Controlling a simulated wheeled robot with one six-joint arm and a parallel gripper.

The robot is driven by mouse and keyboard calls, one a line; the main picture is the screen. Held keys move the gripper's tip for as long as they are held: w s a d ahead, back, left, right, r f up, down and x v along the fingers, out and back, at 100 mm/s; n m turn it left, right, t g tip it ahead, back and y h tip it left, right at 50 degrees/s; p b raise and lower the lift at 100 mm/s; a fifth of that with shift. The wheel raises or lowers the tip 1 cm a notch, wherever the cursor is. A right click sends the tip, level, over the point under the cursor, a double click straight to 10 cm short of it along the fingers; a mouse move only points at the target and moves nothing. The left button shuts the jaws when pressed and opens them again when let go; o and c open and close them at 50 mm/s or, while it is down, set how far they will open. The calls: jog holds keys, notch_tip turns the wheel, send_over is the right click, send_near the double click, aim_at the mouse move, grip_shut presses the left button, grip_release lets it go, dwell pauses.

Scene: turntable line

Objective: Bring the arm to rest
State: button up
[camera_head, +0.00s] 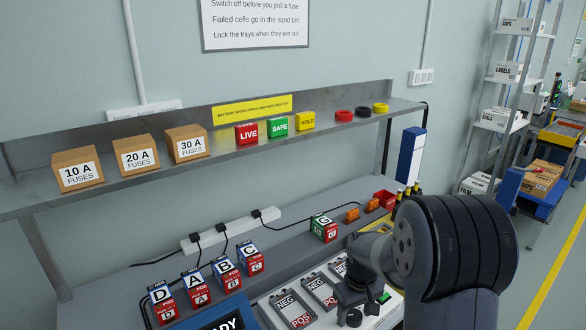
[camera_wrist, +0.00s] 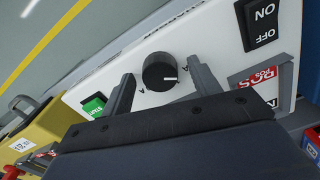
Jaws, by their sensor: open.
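My arm reaches over the right end of the bench in the head view. My gripper (camera_head: 352,292) hangs low over a pale panel (camera_head: 387,313). In the wrist view my gripper (camera_wrist: 158,92) is open, with one finger on each side of a black rotary knob (camera_wrist: 160,71). The knob has a white pointer line. I cannot tell whether the fingers touch it. A green button (camera_wrist: 93,106) lies left of the knob and a black ON/OFF rocker switch (camera_wrist: 262,22) lies right of it. My arm hides part of the panel in the head view.
Battery blocks marked A to D (camera_head: 198,290) stand at the left on the bench. A green and red block (camera_head: 324,228) stands behind the panel. A shelf (camera_head: 215,150) with fuse boxes (camera_head: 137,155) crosses above the bench. A power strip (camera_head: 230,230) with cables lies at the back.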

jog(key=m, duration=0.4)
jog(key=shift+m, duration=0.4)
jog(key=m+p, duration=0.1)
jog(key=m, duration=0.2)
jog(key=shift+m, duration=0.4)
jog(key=m+p, duration=0.1)
jog(key=m, duration=0.3)
jog(key=shift+r+m, duration=0.1)
jog(key=shift+m, duration=0.2)
jog(key=shift+m+p, duration=0.6)
jog(key=shift+m, duration=1.3)
